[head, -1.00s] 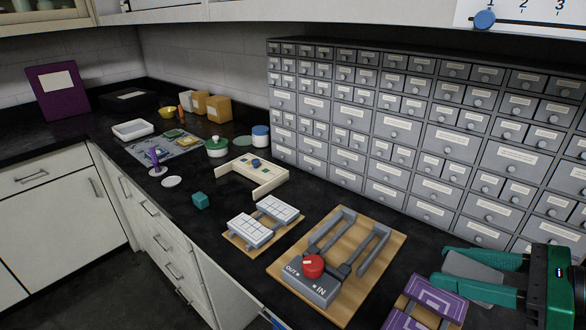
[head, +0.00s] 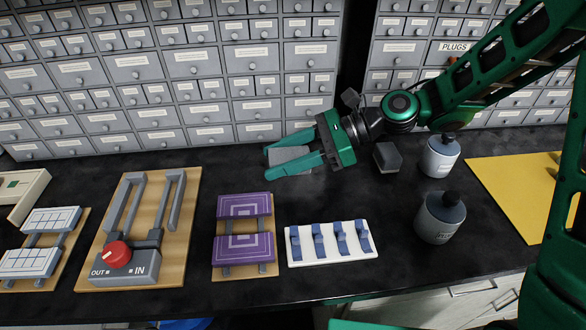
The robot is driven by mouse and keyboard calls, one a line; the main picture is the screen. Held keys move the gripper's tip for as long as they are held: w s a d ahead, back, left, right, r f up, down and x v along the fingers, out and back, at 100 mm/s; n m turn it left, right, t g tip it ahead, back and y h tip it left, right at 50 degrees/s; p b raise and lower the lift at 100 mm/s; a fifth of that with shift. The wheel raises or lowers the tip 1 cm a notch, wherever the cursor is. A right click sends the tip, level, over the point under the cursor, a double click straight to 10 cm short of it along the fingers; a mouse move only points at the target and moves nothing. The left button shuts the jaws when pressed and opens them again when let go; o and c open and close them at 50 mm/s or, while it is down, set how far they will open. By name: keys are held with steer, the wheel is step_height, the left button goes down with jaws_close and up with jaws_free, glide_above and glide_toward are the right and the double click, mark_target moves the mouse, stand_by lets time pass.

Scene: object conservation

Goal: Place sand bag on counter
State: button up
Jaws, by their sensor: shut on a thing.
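My gripper (head: 270,162) is near the centre of the head view, its green fingers pointing left. It is shut on a flat grey thing that looks like the sand bag (head: 290,156). The fingers hide part of the bag. The black counter (head: 345,200) runs below and around it. The bag is close to the back of the counter, in front of the drawers. I cannot tell whether it touches the counter or hangs just above.
Grey drawer cabinets (head: 165,70) stand along the back. In front are a wooden board with a red knob (head: 117,254), a purple-patterned stand (head: 244,247) and a white rack with blue clips (head: 331,243). A dark block (head: 387,157), two grey jars (head: 440,218) and a yellow mat (head: 515,190) are right.

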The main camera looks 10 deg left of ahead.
mark_target(297, 179)
steer(key=w+d+f, duration=0.3)
steer(key=shift+w, duration=0.1)
steer(key=shift+f, duration=1.85)
steer(key=shift+f, duration=0.1)
steer(key=o, duration=1.3)
steer(key=shift+w+d, duration=0.1)
steer(key=v, duration=1.2)
